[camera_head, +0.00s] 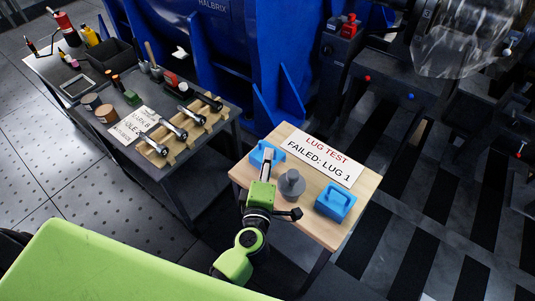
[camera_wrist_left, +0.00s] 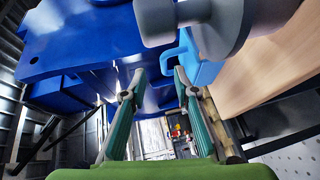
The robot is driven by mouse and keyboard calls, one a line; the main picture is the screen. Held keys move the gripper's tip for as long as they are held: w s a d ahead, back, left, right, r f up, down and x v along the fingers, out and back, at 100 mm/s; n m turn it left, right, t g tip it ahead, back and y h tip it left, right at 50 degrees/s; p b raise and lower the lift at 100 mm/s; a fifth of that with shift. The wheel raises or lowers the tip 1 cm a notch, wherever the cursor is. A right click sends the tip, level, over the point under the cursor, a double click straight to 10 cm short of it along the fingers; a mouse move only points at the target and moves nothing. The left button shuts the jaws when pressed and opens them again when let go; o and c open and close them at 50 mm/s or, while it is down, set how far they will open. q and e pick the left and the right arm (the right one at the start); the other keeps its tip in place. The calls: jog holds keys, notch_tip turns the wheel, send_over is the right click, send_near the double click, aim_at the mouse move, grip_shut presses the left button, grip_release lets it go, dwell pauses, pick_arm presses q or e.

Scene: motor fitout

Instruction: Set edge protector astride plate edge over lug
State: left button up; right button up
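Two blue blocks with raised handles, which look like edge protectors, sit on the wooden table top (camera_head: 322,233). The near-right block (camera_head: 335,201) stands clear. The far-left block (camera_head: 274,153) is partly hidden by my left gripper (camera_head: 267,158). In the left wrist view, my left gripper (camera_wrist_left: 160,76) has its fingers apart with nothing visible held between them. A blue block (camera_wrist_left: 205,72) shows just beyond the right-hand finger; I cannot tell whether they touch. The large blue machine (camera_head: 225,40) has upright plates (camera_head: 275,105). I cannot pick out a lug for certain. My right gripper is out of view.
A grey knobbed piece (camera_head: 291,186) stands between the blocks, close to my left gripper. A sign (camera_head: 322,158) reading "LUG TEST FAILED: LUG 1" lies at the table's back. A dark bench (camera_head: 205,150) with wrenches stands to the left.

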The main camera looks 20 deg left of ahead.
pick_arm(q)
jog(key=x, duration=0.3)
jog(key=a+x, duration=0.1)
jog(key=x, duration=0.1)
jog(key=shift+w+f, duration=0.1)
jog(key=shift+f, duration=0.25)
grip_shut()
